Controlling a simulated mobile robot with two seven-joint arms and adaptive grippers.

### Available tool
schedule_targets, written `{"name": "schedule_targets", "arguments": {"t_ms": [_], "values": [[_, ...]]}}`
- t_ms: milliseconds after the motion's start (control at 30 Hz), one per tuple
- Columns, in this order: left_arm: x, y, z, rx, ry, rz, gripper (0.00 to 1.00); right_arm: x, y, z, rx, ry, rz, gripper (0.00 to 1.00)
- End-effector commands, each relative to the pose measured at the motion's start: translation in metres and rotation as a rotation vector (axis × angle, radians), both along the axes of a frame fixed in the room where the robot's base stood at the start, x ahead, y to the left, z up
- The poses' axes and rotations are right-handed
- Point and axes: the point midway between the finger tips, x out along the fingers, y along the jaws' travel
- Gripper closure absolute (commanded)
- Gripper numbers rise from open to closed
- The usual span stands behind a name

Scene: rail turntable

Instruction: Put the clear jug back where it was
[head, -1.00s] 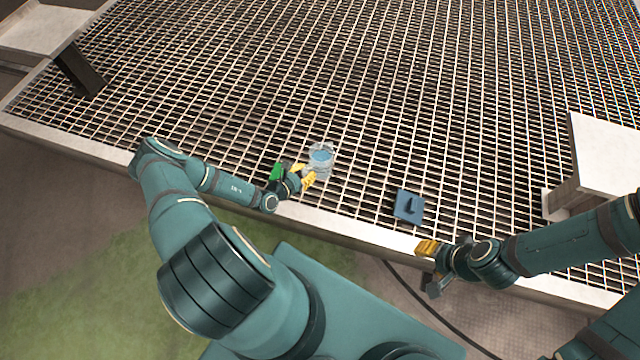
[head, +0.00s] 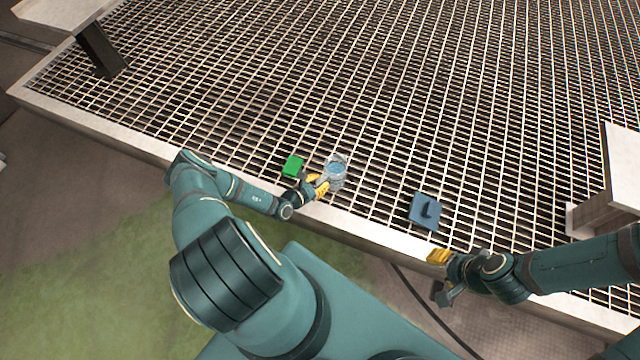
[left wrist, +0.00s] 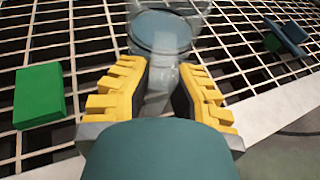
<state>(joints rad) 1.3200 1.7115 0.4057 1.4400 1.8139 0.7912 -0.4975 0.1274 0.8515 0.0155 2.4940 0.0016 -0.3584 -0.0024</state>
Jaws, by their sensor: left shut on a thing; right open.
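The clear jug (head: 336,168) is see-through with a bluish round inside. It is at the grating's near edge in the head view. It also shows in the left wrist view (left wrist: 165,40), between and beyond the yellow fingers. My left gripper (head: 322,186) is shut on the jug's near side, which looks like its handle; the fingers hide part of it. In the left wrist view the left gripper (left wrist: 160,90) has a finger on each side of this clear part. I cannot tell whether the jug touches the grating. My right gripper (head: 438,257) is open and empty near the front edge.
A green block (head: 293,166) lies on the grating just left of the jug. White raised slabs (head: 622,165) stand at the right and far left. The grating beyond the jug is clear.

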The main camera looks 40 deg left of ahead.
Motion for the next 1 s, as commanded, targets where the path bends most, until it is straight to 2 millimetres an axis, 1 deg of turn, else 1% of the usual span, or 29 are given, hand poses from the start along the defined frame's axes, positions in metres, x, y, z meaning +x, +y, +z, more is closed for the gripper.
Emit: {"name": "schedule_targets", "arguments": {"t_ms": [100,233,267,300,667,767,867,1000], "values": [[0.001,0.0,0.002,0.001,-0.003,0.001,1.0,0.0,0.0,0.001,0.0,0.0,0.0,0.53],[0.001,0.0,-0.001,0.001,-0.003,0.001,1.0,0.0,0.0,0.001,0.0,0.0,0.0,0.53],[0.0,0.0,-0.001,0.001,0.0,0.0,0.72,0.0,0.0,0.001,0.0,0.0,0.0,0.53],[0.0,0.0,-0.001,0.0,0.0,0.0,0.59,0.0,0.0,0.001,0.0,0.0,0.0,0.53],[0.0,0.0,0.002,0.0,-0.001,0.0,0.59,0.0,0.0,0.002,0.0,0.0,0.0,0.53],[-0.009,0.002,0.005,0.001,0.001,0.002,0.59,-0.001,0.0,0.005,0.0,0.001,0.0,0.53],[-0.024,0.005,0.012,0.001,0.002,0.001,0.59,-0.002,0.0,0.011,0.001,0.004,0.0,0.53],[-0.051,0.009,0.023,0.001,0.002,0.002,0.59,-0.004,0.001,0.02,0.002,0.008,0.002,0.53]]}}
